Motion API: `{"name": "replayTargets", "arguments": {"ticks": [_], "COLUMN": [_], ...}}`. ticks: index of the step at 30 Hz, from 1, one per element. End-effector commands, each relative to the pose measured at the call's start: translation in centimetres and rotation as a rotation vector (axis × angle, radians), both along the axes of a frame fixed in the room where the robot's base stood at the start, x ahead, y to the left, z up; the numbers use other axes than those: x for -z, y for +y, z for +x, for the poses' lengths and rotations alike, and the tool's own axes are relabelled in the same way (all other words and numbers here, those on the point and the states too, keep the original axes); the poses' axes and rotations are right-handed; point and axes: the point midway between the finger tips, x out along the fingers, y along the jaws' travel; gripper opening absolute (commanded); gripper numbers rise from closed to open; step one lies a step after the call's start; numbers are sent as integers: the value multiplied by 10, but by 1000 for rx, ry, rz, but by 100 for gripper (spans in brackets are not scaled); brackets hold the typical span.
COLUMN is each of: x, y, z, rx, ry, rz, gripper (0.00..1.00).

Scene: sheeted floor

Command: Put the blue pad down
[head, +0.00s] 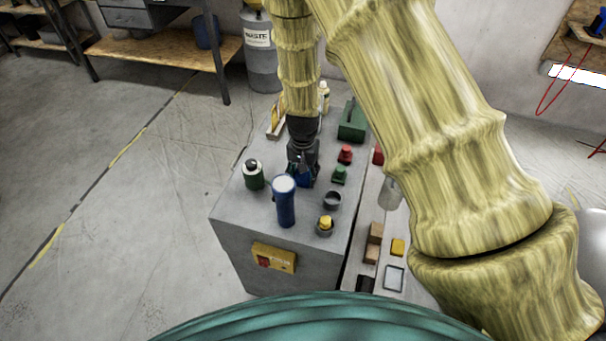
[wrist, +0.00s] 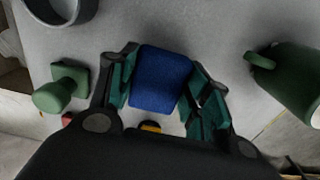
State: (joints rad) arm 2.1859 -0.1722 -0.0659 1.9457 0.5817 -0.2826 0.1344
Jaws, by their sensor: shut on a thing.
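The blue pad (wrist: 160,80) is a dark blue block with rounded corners, held between the green-lined fingers of my gripper (wrist: 161,72) in the wrist view. The fingers press on its two sides. In the head view my gripper (head: 302,172) points down over the grey cabinet top (head: 235,208), and a little of the blue pad (head: 305,181) shows at its tips. The fingers hide most of the pad there. I cannot tell whether the pad's underside touches the grey top.
A blue cylinder (head: 285,204) stands in front of my gripper and a green canister (head: 254,177) to its left. A green knob (head: 340,175), a dark ring (head: 332,200) and a yellow-topped item (head: 325,225) stand to the right. A green mug (wrist: 292,80) is right in the wrist view.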

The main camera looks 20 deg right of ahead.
Motion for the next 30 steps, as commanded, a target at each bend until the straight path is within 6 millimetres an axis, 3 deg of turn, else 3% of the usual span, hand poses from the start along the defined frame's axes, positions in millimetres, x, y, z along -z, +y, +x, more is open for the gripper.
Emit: {"name": "replayTargets", "arguments": {"ticks": [14,15,18,30], "x": [9,9,9,5], "y": [0,0,0,0], "z": [0,0,0,0], "rx": [0,0,0,-1], "ry": [0,0,0,-1], "rz": [0,0,0,-1], "gripper": [26,52,70,70]}}
